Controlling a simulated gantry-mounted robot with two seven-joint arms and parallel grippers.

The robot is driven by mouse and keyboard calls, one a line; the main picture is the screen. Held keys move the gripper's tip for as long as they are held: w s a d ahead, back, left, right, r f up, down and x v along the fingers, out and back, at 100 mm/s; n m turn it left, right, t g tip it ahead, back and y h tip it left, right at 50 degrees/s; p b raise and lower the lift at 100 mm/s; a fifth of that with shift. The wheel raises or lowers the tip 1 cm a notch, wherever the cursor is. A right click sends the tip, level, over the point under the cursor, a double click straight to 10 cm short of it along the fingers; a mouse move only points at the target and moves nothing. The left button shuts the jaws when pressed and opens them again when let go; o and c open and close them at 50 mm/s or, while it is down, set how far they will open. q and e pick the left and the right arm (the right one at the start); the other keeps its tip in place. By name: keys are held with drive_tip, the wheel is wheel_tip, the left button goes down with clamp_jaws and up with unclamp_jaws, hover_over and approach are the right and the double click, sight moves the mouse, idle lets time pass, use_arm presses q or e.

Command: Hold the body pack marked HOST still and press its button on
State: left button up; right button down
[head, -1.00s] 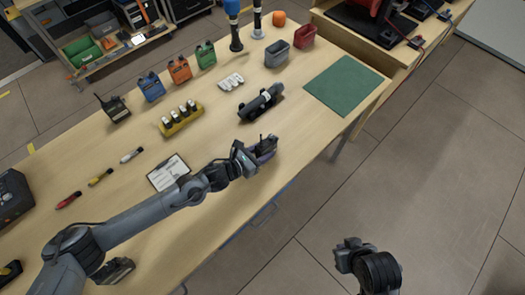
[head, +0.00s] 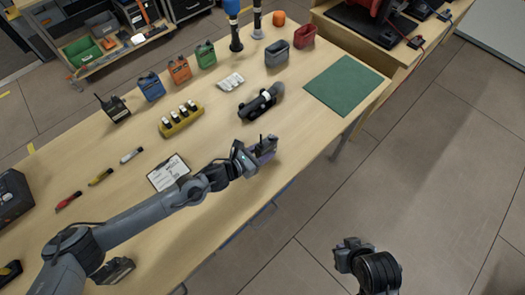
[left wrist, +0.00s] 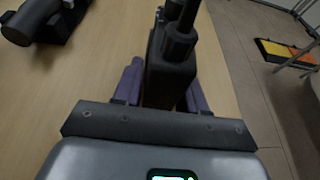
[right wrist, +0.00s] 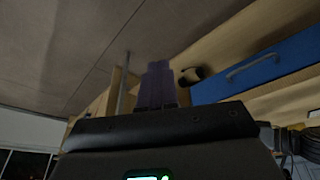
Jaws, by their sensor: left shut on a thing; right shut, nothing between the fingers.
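My left gripper (head: 262,150) is shut on a dark body pack (left wrist: 170,72) near the table's front edge. In the head view the right arm is off the table's front side, over the floor, well away from the pack. Other packs, blue (head: 151,87), orange (head: 180,70), green (head: 205,54) and black (head: 114,108), stand at the back.
A clipboard (head: 168,172) lies beside my left forearm. A dark microphone-like object (head: 261,102) lies beyond the gripper. A yellow holder (head: 180,121), a grey bin (head: 277,53), a red bin (head: 303,36) and a green mat (head: 343,85) are on the table. Floor surrounds my right arm.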

sight(275, 145)
drive_tip(key=shift+w+d, duration=0.1)
drive_tip(key=shift+w, duration=0.05)
idle(0.5)
drive_tip(key=w+a+f+n+t, duration=0.2)
drive_tip(key=w+a+n+t, duration=0.15)
drive_tip(key=w+t, duration=0.7)
drive_tip(key=shift+t, duration=0.25)
drive_tip(key=shift+w+a+r, duration=0.75)
drive_tip(key=shift+w+a, duration=1.45)
drive_tip(key=shift+w, duration=0.55)
drive_tip(key=shift+w+a+r, duration=0.75)
drive_tip(key=shift+w+a, duration=1.5)
drive_tip(key=shift+w, duration=0.5)
drive_tip(key=shift+w+a+r, duration=0.75)
drive_tip(key=shift+w+a, duration=1.45)
drive_tip(key=shift+w, duration=0.55)
drive_tip(key=shift+w+a, duration=0.1)
drive_tip(key=shift+w+a, duration=0.2)
